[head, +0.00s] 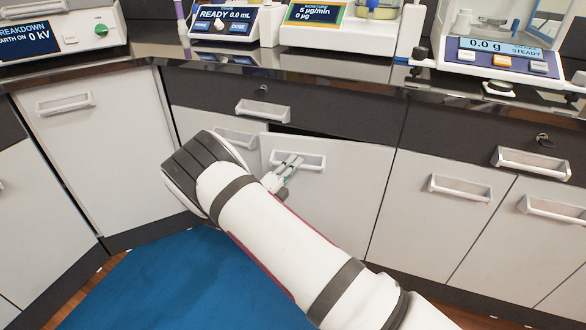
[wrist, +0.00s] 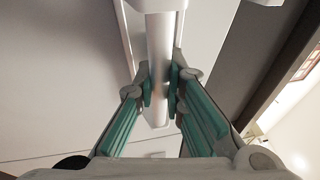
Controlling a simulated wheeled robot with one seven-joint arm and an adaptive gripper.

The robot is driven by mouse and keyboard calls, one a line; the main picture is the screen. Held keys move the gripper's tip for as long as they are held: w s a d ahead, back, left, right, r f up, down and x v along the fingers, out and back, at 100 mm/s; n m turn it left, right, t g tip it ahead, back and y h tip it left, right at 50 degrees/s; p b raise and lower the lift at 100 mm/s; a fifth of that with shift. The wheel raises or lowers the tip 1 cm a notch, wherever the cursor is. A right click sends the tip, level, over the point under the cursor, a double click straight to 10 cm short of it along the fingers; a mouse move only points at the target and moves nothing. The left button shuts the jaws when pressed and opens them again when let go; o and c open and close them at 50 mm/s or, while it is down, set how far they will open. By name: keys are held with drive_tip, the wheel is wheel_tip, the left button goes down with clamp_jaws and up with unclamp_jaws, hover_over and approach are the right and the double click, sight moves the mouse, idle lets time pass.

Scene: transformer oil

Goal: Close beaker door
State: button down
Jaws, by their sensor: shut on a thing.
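The cabinet door that my gripper is at, which I take as the beaker door (head: 335,215), is a pale grey panel in the lower cabinets. It stands slightly ajar, with a dark gap along its top edge. Its handle (head: 313,162) is a light bar near the top. My gripper (head: 291,163) is at the left part of this handle. In the wrist view, the green-padded fingers (wrist: 162,88) are closed on either side of the handle bar (wrist: 161,48). The inside of the cabinet and any beaker are hidden.
A dark drawer with a handle (head: 263,110) is above the door. Other closed doors (head: 440,205) stand to the right. The dark worktop (head: 340,72) carries several instruments, including a balance (head: 500,60). A blue mat (head: 190,280) covers the floor.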

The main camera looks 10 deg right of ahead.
drive_tip(key=w+g+b, duration=0.1)
drive_tip(key=w+d+m+g+h+b, duration=0.1)
drive_tip(key=w, duration=0.1)
drive_tip(key=w+h+b, duration=0.1)
drive_tip(key=shift+w+d+m+g, duration=0.2)
drive_tip(key=shift+d+m+g, duration=0.2)
drive_tip(key=c, duration=1.7)
unclamp_jaws()
drive_tip(key=shift+o, duration=0.2)
drive_tip(key=v, duration=1.2)
